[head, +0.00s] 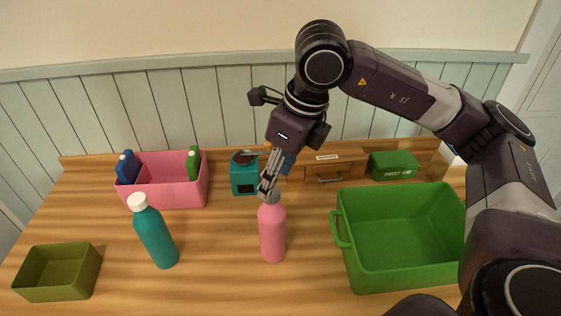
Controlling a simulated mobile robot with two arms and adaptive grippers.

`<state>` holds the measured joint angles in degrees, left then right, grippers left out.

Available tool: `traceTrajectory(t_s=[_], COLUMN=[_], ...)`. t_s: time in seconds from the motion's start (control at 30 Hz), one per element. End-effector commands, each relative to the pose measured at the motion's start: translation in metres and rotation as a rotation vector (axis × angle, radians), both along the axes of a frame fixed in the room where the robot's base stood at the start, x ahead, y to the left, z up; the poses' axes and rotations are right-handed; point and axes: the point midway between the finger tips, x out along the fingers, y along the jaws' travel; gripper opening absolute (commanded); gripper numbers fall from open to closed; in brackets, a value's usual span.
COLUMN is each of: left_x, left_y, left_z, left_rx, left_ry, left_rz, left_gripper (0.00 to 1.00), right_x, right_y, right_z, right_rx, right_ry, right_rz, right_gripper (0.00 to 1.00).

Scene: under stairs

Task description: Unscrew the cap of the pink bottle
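The pink bottle (272,233) stands upright on the wooden table near the middle. Its grey cap (275,198) is partly hidden behind the fingertips of my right gripper (267,188). This gripper comes down from above, and its fingers overlap the top of the bottle in the picture. The fingers show nearly edge-on, so I cannot tell whether they are closed on the cap or touch it. My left gripper is out of view.
A teal bottle (155,238) with a white cap stands left of the pink one. A pink bin (167,197) holds several bottles. A teal box (243,180) stands behind. A green crate (398,276) is at right, an olive tray (55,286) at front left.

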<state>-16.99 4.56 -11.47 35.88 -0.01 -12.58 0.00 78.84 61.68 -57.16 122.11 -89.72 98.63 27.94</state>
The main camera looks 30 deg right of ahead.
Motion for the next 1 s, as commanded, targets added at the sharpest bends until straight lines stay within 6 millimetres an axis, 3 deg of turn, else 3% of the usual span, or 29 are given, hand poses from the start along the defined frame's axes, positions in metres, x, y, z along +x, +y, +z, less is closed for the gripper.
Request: traceTrajectory(t_s=[0.3, 0.6, 1.0], left_x=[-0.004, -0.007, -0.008], left_y=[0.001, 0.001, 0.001], left_z=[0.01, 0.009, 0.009], left_rx=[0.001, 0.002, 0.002], left_ry=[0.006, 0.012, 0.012], left_rz=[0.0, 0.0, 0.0], left_gripper=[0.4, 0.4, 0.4], right_x=[0.007, 0.008, 0.008], right_y=[0.005, 0.005, 0.005], right_z=[-0.031, -0.034, -0.034], right_rx=[0.0, 0.001, 0.001], right_ry=[0.001, -0.001, -0.001], right_rz=[0.0, 0.0, 0.0], right_gripper=[0.49, 0.49, 0.05])
